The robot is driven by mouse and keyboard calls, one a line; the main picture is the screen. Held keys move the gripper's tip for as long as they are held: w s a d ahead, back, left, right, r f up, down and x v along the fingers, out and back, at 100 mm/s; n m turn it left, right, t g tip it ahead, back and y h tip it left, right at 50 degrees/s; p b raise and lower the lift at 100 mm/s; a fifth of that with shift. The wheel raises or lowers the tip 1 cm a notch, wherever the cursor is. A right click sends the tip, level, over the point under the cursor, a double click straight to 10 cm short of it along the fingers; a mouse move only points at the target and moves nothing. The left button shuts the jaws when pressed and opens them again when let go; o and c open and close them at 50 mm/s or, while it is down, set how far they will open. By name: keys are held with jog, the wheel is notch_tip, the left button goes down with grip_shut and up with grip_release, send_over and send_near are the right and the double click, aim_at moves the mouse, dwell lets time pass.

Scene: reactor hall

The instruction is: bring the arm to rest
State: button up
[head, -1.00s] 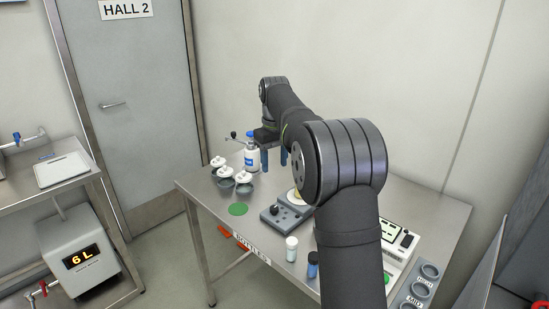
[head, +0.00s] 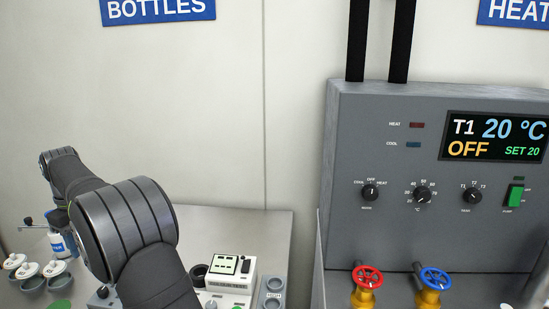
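My arm reaches in from the bottom left of the head view, its large dark elbow in front. My gripper (head: 74,243) is at the far end, over the steel table (head: 262,232), just right of a white bottle with a blue label (head: 58,243). One blue finger shows; the elbow hides the other. A second ago both fingers stood apart with nothing between them, and the visible one keeps the same place beside the bottle. I cannot tell whether it touches the bottle.
Several grey cups with white lids (head: 30,270) stand left of the gripper. A white instrument (head: 231,272) and grey holders (head: 272,285) are right of the elbow. A grey control cabinet (head: 400,225) reads OFF, with red (head: 367,276) and blue (head: 435,278) valve wheels below.

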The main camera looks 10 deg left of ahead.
notch_tip(320, 180, down, 16)
jog(key=shift+r, duration=0.2)
dwell(0.4)
notch_tip(320, 180, up, 18)
jog(key=f, duration=0.1)
notch_tip(320, 180, down, 17)
jog(key=shift+f, duration=0.1)
jog(key=m, duration=0.8)
jog(key=shift+s, duration=0.1)
notch_tip(320, 180, up, 12)
jog(key=shift+f, duration=0.25)
dwell(0.3)
